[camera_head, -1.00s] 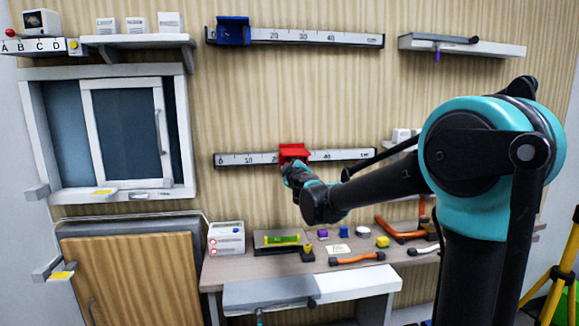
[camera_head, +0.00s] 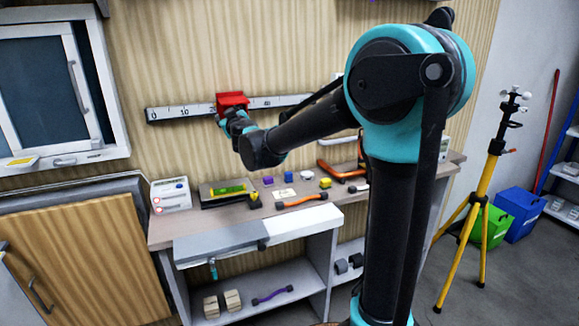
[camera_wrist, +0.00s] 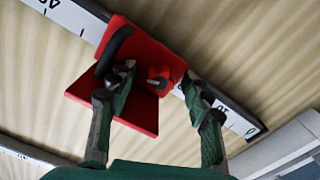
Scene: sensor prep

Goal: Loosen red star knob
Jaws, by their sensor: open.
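In the wrist view, a small red knob (camera_wrist: 159,79) with a dark gap beside it sits on the face of a red carriage (camera_wrist: 150,50). The carriage, also in the head view (camera_head: 232,99), rides on a white-marked ruler rail (camera_head: 180,111) on the wall. My gripper (camera_wrist: 158,74) is open, with one finger on each side of the knob. The left finger overlaps the carriage and a black curved handle (camera_wrist: 115,48); I cannot tell whether either finger touches anything. In the head view my gripper (camera_head: 236,122) is small, just below the carriage.
A workbench (camera_head: 165,235) stands below the rail with a level (camera_head: 228,188), an orange-handled tool (camera_head: 302,200) and small blocks. A sliding window (camera_head: 60,85) is at the left. A yellow tripod (camera_head: 480,190) stands on open floor at the right.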

